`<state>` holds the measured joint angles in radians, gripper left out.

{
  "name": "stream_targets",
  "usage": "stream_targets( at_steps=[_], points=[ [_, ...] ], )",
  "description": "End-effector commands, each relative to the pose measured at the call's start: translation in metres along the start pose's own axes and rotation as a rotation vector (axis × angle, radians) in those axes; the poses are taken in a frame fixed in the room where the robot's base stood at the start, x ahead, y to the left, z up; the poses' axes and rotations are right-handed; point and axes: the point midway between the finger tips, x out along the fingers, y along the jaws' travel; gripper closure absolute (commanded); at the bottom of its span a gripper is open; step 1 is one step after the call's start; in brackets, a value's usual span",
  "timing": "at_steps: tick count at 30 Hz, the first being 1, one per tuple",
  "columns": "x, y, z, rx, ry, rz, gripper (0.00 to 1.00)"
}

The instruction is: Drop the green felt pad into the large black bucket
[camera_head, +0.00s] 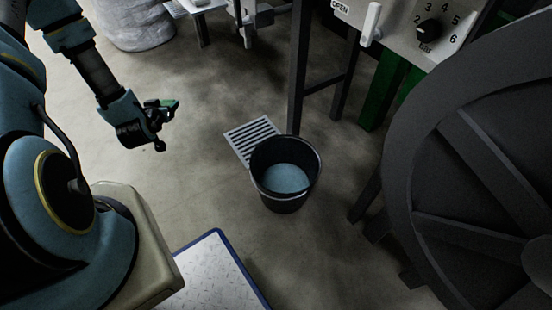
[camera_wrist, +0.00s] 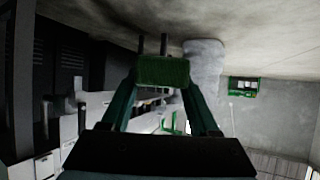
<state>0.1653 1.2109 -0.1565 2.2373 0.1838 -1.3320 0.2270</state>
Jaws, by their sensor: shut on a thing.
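The green felt pad (camera_wrist: 163,71) is held between the fingers of my gripper (camera_wrist: 163,62) in the wrist view. In the head view my gripper (camera_head: 165,112) is at the upper left, shut on the pad, of which a small green part (camera_head: 170,103) shows. The large black bucket (camera_head: 284,200) stands upright on the floor near the middle of the head view, with a pale blue-grey inside bottom. My gripper is to the left of the bucket and apart from it. The bucket is not recognisable in the wrist view.
A floor grate (camera_head: 252,138) lies beside the bucket. A large dark wheel-like machine (camera_head: 405,180) fills the right side, with a control panel (camera_head: 420,25) above. A blue-edged plate (camera_head: 222,275) is in front. Floor between my gripper and the bucket looks clear.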

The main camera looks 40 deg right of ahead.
Motion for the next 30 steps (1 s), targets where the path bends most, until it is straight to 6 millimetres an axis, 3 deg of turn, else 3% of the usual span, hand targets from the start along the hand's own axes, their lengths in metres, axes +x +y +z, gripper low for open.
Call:
stream_targets(
  at_steps=[1, 3, 12, 21, 25, 30],
  points=[
    [0.020, 0.023, 0.021, 0.029, 0.004, 0.053, 0.91],
    [0.034, 0.054, 0.033, 0.068, 0.003, 0.126, 0.91],
    [0.075, 0.182, 0.089, 0.238, 0.003, 0.434, 0.91],
    [0.087, 0.302, 0.156, 0.405, 0.003, 0.740, 0.91],
    [0.085, 0.343, 0.181, 0.467, 0.003, 0.852, 0.91],
    [0.080, 0.377, 0.201, 0.517, 0.001, 0.946, 0.91]
  ],
)
